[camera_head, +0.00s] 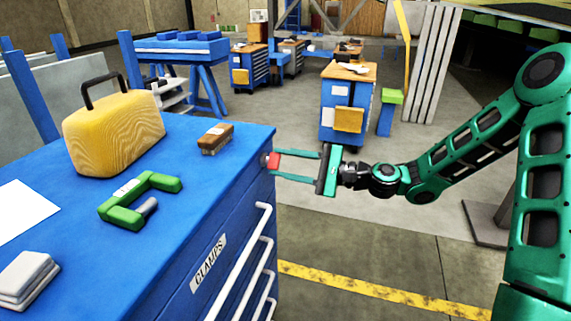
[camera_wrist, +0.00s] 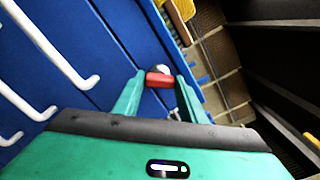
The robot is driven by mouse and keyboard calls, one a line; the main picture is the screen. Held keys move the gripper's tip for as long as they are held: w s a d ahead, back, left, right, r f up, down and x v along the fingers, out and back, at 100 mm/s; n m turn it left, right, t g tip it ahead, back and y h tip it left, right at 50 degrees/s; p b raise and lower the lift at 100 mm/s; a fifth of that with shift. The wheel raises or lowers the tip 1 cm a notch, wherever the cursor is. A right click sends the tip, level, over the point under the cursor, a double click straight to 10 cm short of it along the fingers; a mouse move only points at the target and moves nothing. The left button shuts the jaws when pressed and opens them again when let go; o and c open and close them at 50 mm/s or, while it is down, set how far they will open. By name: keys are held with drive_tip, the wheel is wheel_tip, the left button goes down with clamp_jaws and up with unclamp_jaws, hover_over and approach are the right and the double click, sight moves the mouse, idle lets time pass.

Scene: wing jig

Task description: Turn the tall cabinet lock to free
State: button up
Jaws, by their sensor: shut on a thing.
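The tall cabinet is blue, with a flat top and drawers labelled CLAMPS (camera_head: 150,235). Its lock is a small red knob (camera_head: 273,160) on a pale round base, on the drawer side near the top far corner. My gripper (camera_head: 280,166) reaches it from the right, its two green fingers shut on the red knob. In the wrist view the red knob (camera_wrist: 159,79) lies between the fingertips, with the pale base behind it. The fingers partly hide the knob, and I cannot tell which way the lock is turned.
White drawer handles (camera_head: 255,245) stick out below the lock. A yellow case (camera_head: 115,130), a brown brush (camera_head: 216,138) and a green clamp-like tool (camera_head: 130,207) lie on the cabinet top. Blue workbenches stand further back. The floor right of the cabinet is clear.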

drive_tip(key=n, duration=0.4)
drive_tip(key=shift+s+a+f+n, duration=0.1)
drive_tip(key=shift+n, duration=0.2)
drive_tip(key=shift+f+n, duration=0.1)
drive_tip(key=shift+n, duration=1.5)
drive_tip(key=o, duration=1.1)
drive_tip(key=shift+c, duration=0.2)
drive_tip(key=v, duration=1)
drive_tip(key=shift+d, duration=0.35)
drive_tip(key=shift+s, duration=0.1)
